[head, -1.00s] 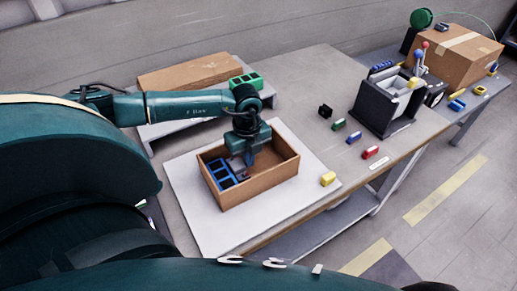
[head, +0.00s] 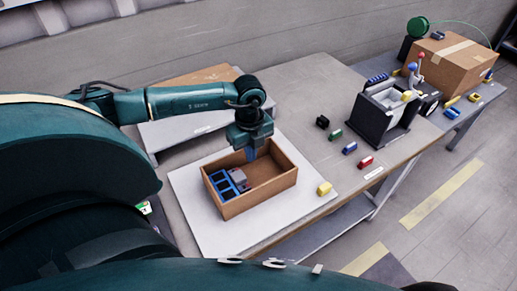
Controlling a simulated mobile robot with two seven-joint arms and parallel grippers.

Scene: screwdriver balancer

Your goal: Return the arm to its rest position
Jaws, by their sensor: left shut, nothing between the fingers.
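My left arm (head: 190,99) reaches in from the left over the table. My left gripper (head: 250,154) points down at the back edge of an open cardboard box (head: 262,196). Its fingers are shut with nothing between them. Inside the box, a blue frame with square openings (head: 218,187) lies at the left, with a grey piece (head: 238,177) beside it, apart from the gripper. My right gripper is not in view.
The box stands on a white board (head: 190,205). Yellow (head: 324,188), red (head: 366,162), blue (head: 349,147), green (head: 335,134) and black (head: 322,121) blocks lie to its right. A dark machine (head: 385,110) stands beyond. A closed carton (head: 457,62) sits at the back right.

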